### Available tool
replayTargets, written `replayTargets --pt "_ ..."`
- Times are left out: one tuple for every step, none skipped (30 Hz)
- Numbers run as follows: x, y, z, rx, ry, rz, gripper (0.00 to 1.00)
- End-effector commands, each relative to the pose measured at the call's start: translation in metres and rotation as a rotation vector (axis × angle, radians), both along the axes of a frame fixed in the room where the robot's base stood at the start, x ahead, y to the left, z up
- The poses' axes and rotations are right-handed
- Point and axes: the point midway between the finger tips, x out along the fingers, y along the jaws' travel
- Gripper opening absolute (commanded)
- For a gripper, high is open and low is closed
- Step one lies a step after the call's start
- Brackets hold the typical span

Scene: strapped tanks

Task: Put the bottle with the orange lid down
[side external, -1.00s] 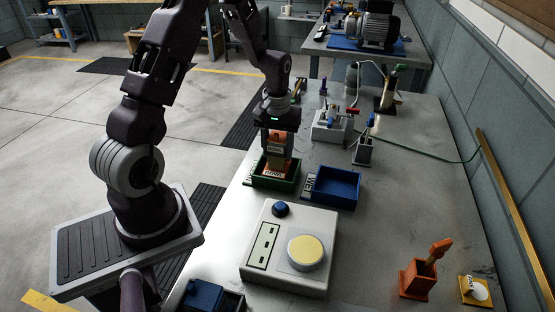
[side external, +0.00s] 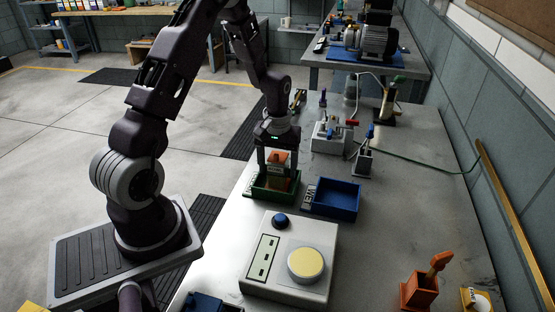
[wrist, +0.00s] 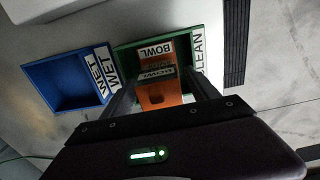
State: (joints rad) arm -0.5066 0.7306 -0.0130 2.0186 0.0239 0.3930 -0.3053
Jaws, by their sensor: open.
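An orange-topped thing with a white label (side external: 279,157) stands upright between my fingers at the green tray (side external: 256,196), and I take it for the bottle with the orange lid. In the wrist view its orange part (wrist: 158,93) shows between the fingers, beside lettering that reads BOWL. The green tray (wrist: 124,52), marked CLEAN, lies around it. My gripper (side external: 278,176) is open, with one finger on each side of the orange thing and a gap visible. The thing's lower part and base are hidden by the tray wall.
A blue tray (side external: 337,203) marked WET stands right beside the green one. A white scale with a round yellowish pan (side external: 312,264) is in front. A white block with small tools (side external: 328,139) stands behind.

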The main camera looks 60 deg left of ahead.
Motion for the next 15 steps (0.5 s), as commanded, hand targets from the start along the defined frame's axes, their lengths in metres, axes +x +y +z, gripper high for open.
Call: replayTargets --pt "0.001 0.001 0.01 0.004 -0.005 0.0 0.69" --pt "0.002 0.001 0.018 0.004 -0.006 0.0 0.69" --pt "0.001 0.001 0.029 0.004 -0.007 0.0 0.69" --pt "0.002 0.001 0.038 0.004 -0.007 0.0 0.69" --pt "0.002 0.001 0.046 0.004 -0.007 0.001 0.69" --pt "0.001 0.0 0.058 0.004 -0.007 0.0 0.69" --pt "0.002 0.001 0.066 0.004 -0.007 0.0 0.69" --pt "0.002 0.001 0.074 0.004 -0.007 0.0 0.69" --pt "0.001 0.0 0.083 0.003 -0.006 -0.001 0.69" --pt "0.001 0.0 0.09 0.004 -0.006 -0.001 0.69" --pt "0.001 0.0 0.095 0.003 -0.006 -0.001 0.69" --pt "0.001 0.0 0.101 0.003 -0.004 -0.001 0.69" --pt "0.001 0.0 0.105 0.003 -0.004 0.0 0.69" --pt "0.001 0.0 0.108 0.001 -0.003 0.0 0.69" --pt "0.001 0.0 0.112 0.002 -0.004 -0.001 0.69"
